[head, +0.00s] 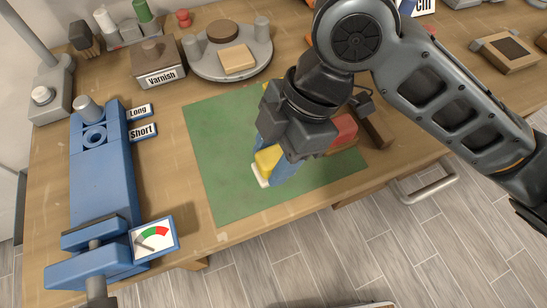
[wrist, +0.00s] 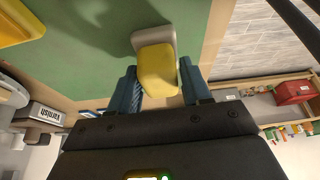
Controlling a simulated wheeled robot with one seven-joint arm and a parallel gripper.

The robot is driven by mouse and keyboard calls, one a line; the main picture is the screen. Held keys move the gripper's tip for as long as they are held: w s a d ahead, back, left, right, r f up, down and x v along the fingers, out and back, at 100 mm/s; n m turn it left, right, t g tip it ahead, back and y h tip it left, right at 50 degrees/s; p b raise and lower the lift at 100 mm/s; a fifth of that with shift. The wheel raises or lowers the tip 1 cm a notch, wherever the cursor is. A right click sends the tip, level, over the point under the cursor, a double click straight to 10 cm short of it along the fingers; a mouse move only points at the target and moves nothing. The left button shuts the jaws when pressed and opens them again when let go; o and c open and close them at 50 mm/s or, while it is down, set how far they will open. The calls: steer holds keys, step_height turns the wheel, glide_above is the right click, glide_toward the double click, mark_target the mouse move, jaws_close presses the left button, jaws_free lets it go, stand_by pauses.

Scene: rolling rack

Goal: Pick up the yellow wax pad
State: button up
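The yellow wax pad (wrist: 158,70) is a yellow block with a pale base (wrist: 152,37). It also shows in the head view (head: 267,158), at the lower side of my gripper over the green mat. My gripper (head: 275,172) has its blue fingers (wrist: 160,88) on both sides of the pad, close against it, and appears shut on it. The pad looks tilted in the head view. I cannot tell whether its pale base touches the mat. My gripper and wrist hide part of the mat and one side of the pad.
A blue clamp-like fixture (head: 103,185) with a dial stands left. The varnish box (head: 158,66) and a grey turntable (head: 205,65) stand behind. The mat's (head: 215,150) left part is clear.

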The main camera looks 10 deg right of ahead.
mark_target(264, 158)
steer(key=c, duration=0.6)
steer(key=shift+r, duration=0.8)
step_height(264, 158, up, 2)
steer(key=shift+r, duration=0.25)
steer(key=d+r, duration=0.2)
steer(key=d, duration=0.2)
steer(key=d+r+b, duration=0.1)
steer(key=d+r, duration=0.1)
steer(key=d, duration=0.1)
steer(key=s+d+r, duration=0.1)
steer(key=d+r, duration=0.2)
steer(key=d, duration=0.1)
steer(key=shift+s+d, duration=0.1)
steer(key=shift+d, duration=0.25)
steer(key=o, duration=0.5)
steer(key=shift+c, duration=0.2)
steer(key=c, duration=0.3)
